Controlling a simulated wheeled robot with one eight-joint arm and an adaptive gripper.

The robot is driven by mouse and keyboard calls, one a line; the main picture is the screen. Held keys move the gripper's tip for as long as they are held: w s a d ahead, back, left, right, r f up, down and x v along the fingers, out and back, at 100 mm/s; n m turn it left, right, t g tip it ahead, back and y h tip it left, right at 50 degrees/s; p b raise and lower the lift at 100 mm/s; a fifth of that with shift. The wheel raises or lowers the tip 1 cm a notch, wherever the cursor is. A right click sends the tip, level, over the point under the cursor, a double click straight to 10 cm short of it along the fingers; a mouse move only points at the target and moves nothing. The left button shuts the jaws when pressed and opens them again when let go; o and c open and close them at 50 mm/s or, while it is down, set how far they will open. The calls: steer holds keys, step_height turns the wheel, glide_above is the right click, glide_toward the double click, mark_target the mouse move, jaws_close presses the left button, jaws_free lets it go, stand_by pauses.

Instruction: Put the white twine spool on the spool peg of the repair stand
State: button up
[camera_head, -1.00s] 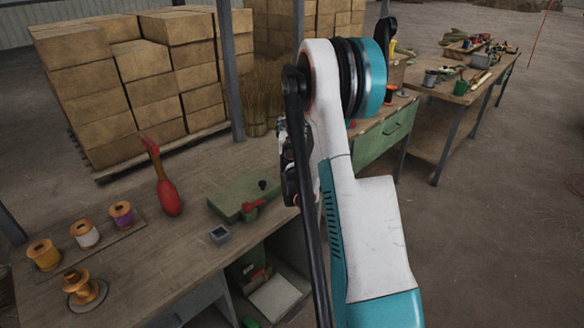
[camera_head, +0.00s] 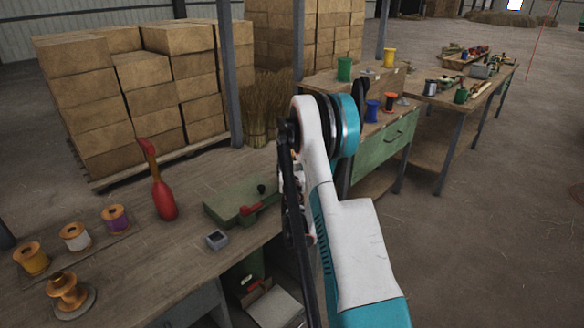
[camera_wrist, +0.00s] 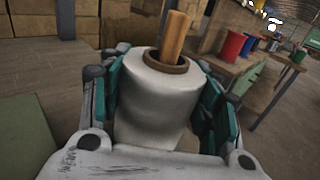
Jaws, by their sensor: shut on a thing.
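The white twine spool (camera_wrist: 150,110) fills the middle of the wrist view, with a brown ring at its top. My gripper (camera_wrist: 163,82) is shut on it, with a teal finger pad on either side. A wooden rod (camera_wrist: 175,35) rises from the ring, tilted slightly right; I cannot tell whether it belongs to the spool or is a separate peg. The head view hides the held spool behind my arm. I cannot clearly identify the repair stand; a green metal fixture (camera_head: 235,198) with a red handle sits on the near bench.
The near bench (camera_head: 130,262) holds several thread spools (camera_head: 75,237), a turned wooden piece (camera_head: 68,290), a red bottle-shaped object (camera_head: 163,190) and a small grey box (camera_head: 216,239). Coloured spools stand on the green bench (camera_head: 382,148) behind. Stacked boxes (camera_head: 140,80) stand behind left.

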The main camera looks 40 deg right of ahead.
steer(key=shift+r, duration=0.1)
steer(key=o, duration=1.2)
steer(key=shift+a, duration=0.1)
